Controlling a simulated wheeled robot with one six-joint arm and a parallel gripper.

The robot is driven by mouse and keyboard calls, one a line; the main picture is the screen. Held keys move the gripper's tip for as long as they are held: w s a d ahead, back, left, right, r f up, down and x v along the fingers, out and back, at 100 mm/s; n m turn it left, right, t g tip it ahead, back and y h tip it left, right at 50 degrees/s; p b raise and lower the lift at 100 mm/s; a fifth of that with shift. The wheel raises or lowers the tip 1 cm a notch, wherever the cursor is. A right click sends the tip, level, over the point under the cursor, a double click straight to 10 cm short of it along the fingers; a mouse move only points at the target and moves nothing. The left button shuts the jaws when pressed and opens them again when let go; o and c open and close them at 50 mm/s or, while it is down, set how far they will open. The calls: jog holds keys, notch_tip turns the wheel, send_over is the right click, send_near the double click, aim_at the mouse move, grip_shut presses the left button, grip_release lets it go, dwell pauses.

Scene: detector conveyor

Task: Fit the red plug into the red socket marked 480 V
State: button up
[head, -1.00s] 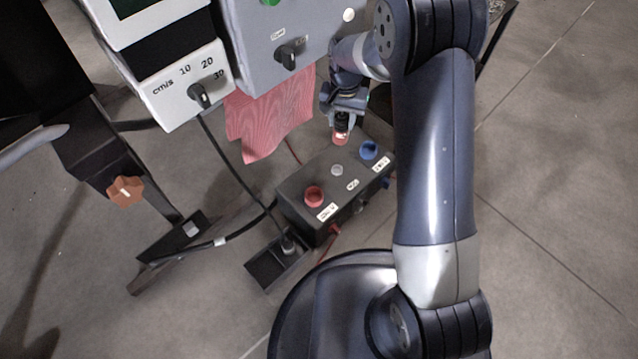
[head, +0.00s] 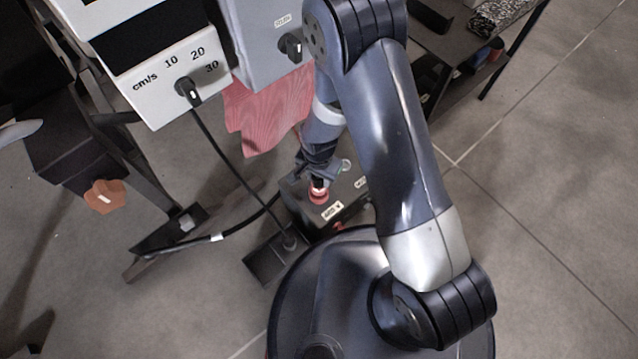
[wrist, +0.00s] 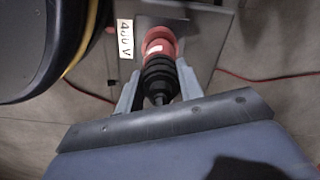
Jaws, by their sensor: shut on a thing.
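My gripper (head: 318,178) is shut on the red plug, which has a black ribbed rear body. In the wrist view the plug (wrist: 160,52) sits between the two fingers (wrist: 160,90) with its red front end at the red socket (wrist: 160,34). In the head view the red socket (head: 318,197) shows as a red ring just under the gripper, on the dark socket box (head: 346,212). I cannot tell how deep the plug is in the socket. A white 480 V label (head: 332,211) lies beside the socket; it also shows in the wrist view (wrist: 125,39).
A grey socket (head: 345,166) is on the same box, partly behind my arm. A black open tray (head: 268,262) stands left of the box. A red cable (wrist: 245,79) runs along the floor.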

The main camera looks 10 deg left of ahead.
notch_tip(320, 180, down, 4)
jog(key=shift+r+b, duration=0.1)
jog(key=shift+b, duration=0.7)
jog(key=o, duration=1.1)
jog(key=shift+c, duration=0.2)
notch_tip(320, 180, up, 12)
jog(key=p, duration=0.5)
jog(key=shift+r, duration=0.1)
